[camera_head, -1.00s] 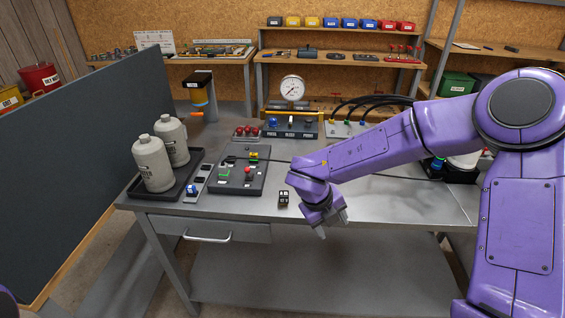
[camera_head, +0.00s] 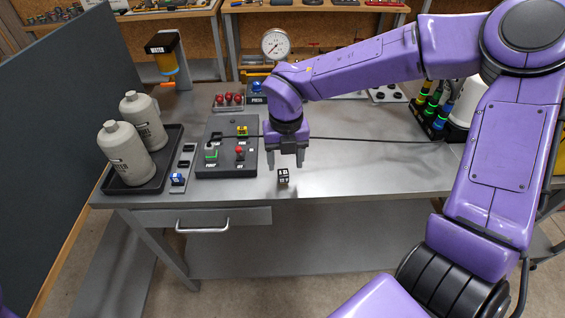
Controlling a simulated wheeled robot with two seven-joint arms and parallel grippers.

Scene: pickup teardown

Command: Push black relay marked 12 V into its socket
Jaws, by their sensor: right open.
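A small black block with white markings (camera_head: 283,176), which looks like the relay, sits on the grey metal bench near its front edge. Its lettering is too small to read. My right gripper (camera_head: 286,162) points down just above and behind it, open and empty, with its two fingers apart. A narrow grey strip (camera_head: 180,189) to the left has dark slots, and a blue block (camera_head: 177,179) sits at its near end. A dark panel (camera_head: 226,171) beside it carries green, yellow and red parts. I cannot tell which slot is the relay's socket. My left gripper is out of view.
Two grey bottles (camera_head: 126,153) stand in a black tray (camera_head: 170,163) at the bench's left. A dark cable (camera_head: 360,139) runs across behind the relay. A gauge (camera_head: 276,44) stands at the back. The bench right of the relay is clear.

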